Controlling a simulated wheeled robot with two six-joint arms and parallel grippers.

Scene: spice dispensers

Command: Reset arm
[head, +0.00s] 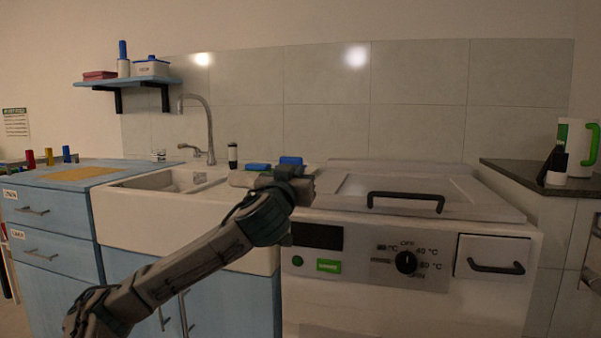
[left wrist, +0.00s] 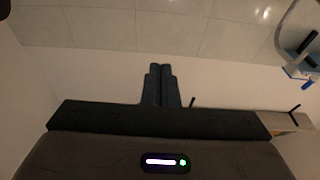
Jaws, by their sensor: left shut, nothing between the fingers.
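My left arm reaches in from the lower left in the head view, and my left gripper (head: 297,180) is at its far end, in front of the counter between the sink and the white machine. In the left wrist view the two dark fingers (left wrist: 161,86) lie side by side, shut, with nothing between them. Behind them is a pale wall with tiles. My right gripper shows in neither view.
A white sink (head: 125,219) stands left of the arm, with a tall faucet (head: 209,125). The white machine (head: 465,205) has a black-handled lid. Blue items (head: 257,166) lie behind my gripper. A dark counter (head: 510,170) holds a white-and-green jug (head: 580,146) at right.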

